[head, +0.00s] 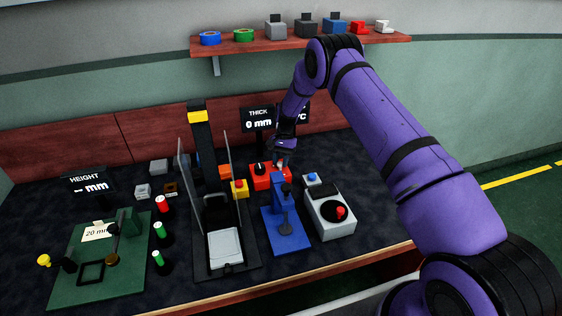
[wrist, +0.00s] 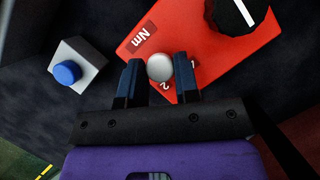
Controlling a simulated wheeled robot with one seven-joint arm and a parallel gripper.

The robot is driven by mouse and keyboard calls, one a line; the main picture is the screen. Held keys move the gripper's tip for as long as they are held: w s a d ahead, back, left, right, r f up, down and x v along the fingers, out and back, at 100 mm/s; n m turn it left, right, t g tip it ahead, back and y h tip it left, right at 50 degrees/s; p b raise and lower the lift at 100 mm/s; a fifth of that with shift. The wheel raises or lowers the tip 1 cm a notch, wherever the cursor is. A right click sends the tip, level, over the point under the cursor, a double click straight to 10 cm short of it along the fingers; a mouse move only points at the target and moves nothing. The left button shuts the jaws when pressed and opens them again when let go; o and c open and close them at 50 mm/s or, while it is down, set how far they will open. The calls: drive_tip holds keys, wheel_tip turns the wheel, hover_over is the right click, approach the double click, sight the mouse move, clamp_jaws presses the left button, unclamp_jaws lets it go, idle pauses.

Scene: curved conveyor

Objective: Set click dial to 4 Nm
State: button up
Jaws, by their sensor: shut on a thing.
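The red box (head: 262,182) stands at the back middle of the bench. In the wrist view the red box (wrist: 205,45) carries an "Nm" label and a printed "2". A black dial (wrist: 235,12) with a white pointer bar sits on it, cut by the top edge. A small white round knob (wrist: 160,68) is between the fingertips of my gripper (wrist: 159,75), just above the "2". My gripper (head: 283,160) is shut on this knob, over the right part of the red box.
A white box with a blue button (wrist: 67,72) is close by. A clear-walled press (head: 225,250) stands left. A dark display (head: 258,124) reads "THICK 0 mm" behind.

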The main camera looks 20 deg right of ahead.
drive_tip(key=shift+w+n+h, duration=0.1)
drive_tip(key=shift+n+h, duration=0.3)
drive_tip(key=shift+n, duration=0.8)
drive_tip(key=o, duration=0.9)
drive_tip(key=shift+r, duration=0.1)
drive_tip(key=v, duration=1)
drive_tip(key=shift+w+r, duration=0.25)
drive_tip(key=shift+w, duration=0.05)
